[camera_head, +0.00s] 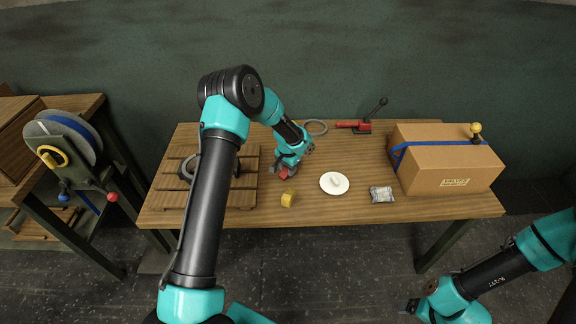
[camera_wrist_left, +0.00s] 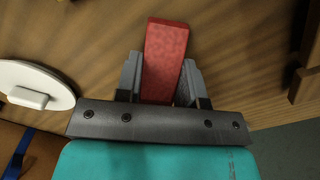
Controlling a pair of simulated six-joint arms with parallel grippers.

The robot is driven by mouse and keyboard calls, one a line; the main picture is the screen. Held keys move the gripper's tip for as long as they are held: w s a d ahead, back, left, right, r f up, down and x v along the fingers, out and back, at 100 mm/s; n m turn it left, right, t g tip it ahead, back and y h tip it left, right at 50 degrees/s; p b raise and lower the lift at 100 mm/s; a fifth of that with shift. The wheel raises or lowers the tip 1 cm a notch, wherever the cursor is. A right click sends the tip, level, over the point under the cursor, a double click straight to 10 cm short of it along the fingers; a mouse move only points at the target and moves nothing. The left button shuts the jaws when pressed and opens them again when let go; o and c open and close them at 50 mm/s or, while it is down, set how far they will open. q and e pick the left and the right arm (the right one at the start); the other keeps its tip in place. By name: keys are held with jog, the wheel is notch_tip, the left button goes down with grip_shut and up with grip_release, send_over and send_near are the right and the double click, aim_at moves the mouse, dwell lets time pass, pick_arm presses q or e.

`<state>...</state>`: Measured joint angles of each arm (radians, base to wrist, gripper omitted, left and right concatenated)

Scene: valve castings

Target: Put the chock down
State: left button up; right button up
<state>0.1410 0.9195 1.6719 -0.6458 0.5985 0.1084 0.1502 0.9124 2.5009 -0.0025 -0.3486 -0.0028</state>
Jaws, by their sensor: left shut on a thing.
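The red chock (camera_wrist_left: 165,55) is held between the two fingers of my left gripper (camera_wrist_left: 158,84) in the left wrist view. In the head view, the chock (camera_head: 284,174) shows as a small red piece at the tip of my left gripper (camera_head: 287,170), low over the table (camera_head: 325,205) between the slatted wooden pallet and the white disc. I cannot tell whether it touches the wood. My right gripper (camera_head: 417,309) is at the lower right, off the table; its fingers are too small to judge.
The slatted pallet (camera_head: 240,193) is left. A red-handled tool (camera_head: 362,124) and grey ring (camera_head: 316,127) lie behind.

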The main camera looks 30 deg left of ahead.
pick_arm(q)
jog(key=shift+f, duration=0.35)
dwell(0.6)
jog(key=o, duration=1)
notch_tip(320, 180, up, 17)
jog(key=shift+r, duration=0.2)
dwell(0.5)
